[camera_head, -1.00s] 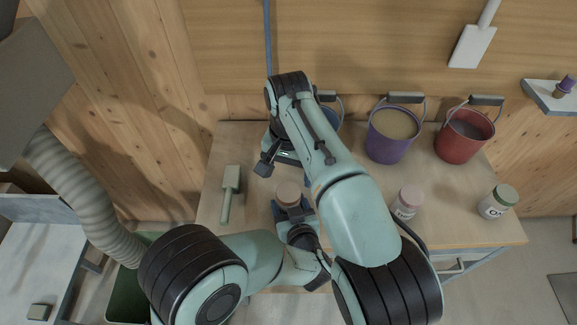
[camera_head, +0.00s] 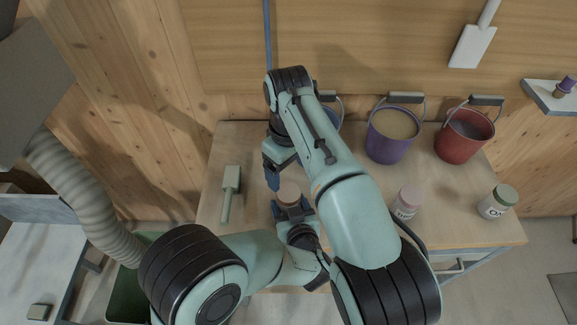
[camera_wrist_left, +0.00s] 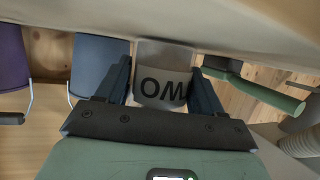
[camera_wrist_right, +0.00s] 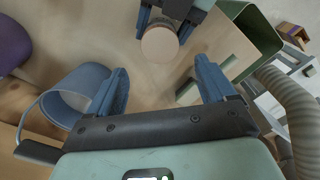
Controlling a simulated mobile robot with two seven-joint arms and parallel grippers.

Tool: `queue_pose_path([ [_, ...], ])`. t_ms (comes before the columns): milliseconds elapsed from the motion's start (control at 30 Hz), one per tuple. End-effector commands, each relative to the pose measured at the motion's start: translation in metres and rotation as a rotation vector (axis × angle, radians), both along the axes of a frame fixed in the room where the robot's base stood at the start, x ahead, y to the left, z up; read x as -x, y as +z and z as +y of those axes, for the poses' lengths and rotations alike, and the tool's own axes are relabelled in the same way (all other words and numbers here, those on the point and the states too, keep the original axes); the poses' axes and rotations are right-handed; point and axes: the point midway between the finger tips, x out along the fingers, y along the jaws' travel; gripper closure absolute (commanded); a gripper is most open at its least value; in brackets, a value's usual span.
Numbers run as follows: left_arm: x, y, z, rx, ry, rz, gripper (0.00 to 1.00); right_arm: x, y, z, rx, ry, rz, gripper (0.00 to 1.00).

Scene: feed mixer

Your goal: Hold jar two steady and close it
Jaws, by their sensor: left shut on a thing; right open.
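Jar two shows in the left wrist view (camera_wrist_left: 163,88), its dark label upside down and partly covered. My left gripper (camera_wrist_left: 161,72) is shut around its sides. In the head view, my left gripper (camera_head: 292,207) holds it near the table's front, with its round tan top (camera_head: 289,192) facing up. This top also shows in the right wrist view (camera_wrist_right: 160,44). My right gripper (camera_wrist_right: 162,68) is open and empty, its fingers apart from the jar. In the head view, the right fingers (camera_head: 272,180) are just behind and left of the jar; they are partly hidden.
A blue bucket (camera_wrist_right: 80,95) stands near my right gripper. Purple (camera_head: 391,135) and red (camera_head: 465,135) buckets stand at the back right. A green scoop (camera_head: 229,192) lies at left.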

Motion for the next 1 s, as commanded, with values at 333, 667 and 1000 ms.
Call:
queue_pose_path([
  [333, 0.000, 0.000, 0.000, 0.001, 0.000, -0.001, 1.00, 0.001, -0.031, 0.000, 0.002, -0.003, 0.004, 0.17],
  [667, 0.000, 0.000, 0.000, 0.001, 0.000, -0.001, 1.00, 0.000, -0.074, 0.000, 0.001, -0.002, 0.001, 0.17],
  [1000, 0.000, 0.000, 0.000, 0.001, 0.000, -0.001, 1.00, 0.000, -0.080, 0.000, 0.000, -0.002, 0.000, 0.17],
])
